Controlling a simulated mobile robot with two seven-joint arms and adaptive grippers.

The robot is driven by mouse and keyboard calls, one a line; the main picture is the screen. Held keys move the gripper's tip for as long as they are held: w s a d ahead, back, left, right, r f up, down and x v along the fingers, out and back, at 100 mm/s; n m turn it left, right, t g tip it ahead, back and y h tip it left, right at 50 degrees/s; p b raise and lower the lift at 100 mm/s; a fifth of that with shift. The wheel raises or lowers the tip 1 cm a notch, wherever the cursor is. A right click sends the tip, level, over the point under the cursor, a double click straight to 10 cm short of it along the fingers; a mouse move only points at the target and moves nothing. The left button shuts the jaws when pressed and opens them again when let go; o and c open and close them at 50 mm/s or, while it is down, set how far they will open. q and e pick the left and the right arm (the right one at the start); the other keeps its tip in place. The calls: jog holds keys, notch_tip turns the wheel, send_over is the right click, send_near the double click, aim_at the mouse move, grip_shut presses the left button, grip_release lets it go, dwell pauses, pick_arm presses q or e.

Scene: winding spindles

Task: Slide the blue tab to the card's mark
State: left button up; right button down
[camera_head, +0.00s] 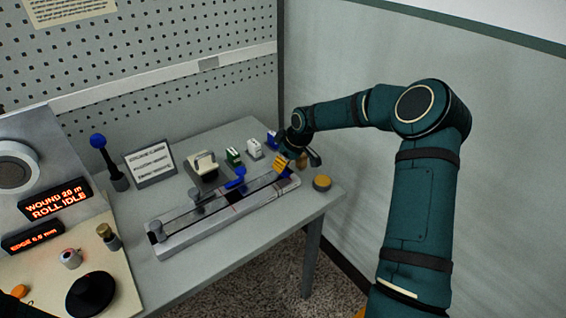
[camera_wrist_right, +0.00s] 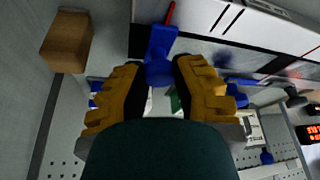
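The blue tab (camera_wrist_right: 160,50), with a red pointer, sits at the rail's edge in the right wrist view. My right gripper (camera_wrist_right: 159,68) has its yellow fingers on both sides of the tab's round knob, apparently touching it. In the head view, my right gripper (camera_head: 281,164) is at the right end of the long grey rail (camera_head: 190,236) and partly hides the tab. A second blue piece (camera_head: 236,180) sits further left along the rail. The card (camera_head: 150,162) stands behind the rail's left part; its text is too small to read. My left gripper is out of view.
Small blocks, including a green one (camera_head: 233,156) and a white one (camera_head: 254,149), stand behind the rail. A blue-ball lever (camera_head: 98,142) and lit displays (camera_head: 54,199) are at the left.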

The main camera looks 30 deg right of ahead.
aim_at(266, 176)
jog(key=a, duration=0.2)
jog(key=a+b, duration=0.1)
jog(key=a, duration=0.1)
jog(key=shift+s+a, duration=0.2)
jog(key=shift+a, duration=0.1)
jog(key=c, duration=0.6)
grip_release()
jog(key=shift+w+f, duration=0.1)
jog(key=shift+c, duration=0.2)
jog(key=v, duration=1.2)
jog(key=shift+d, duration=0.1)
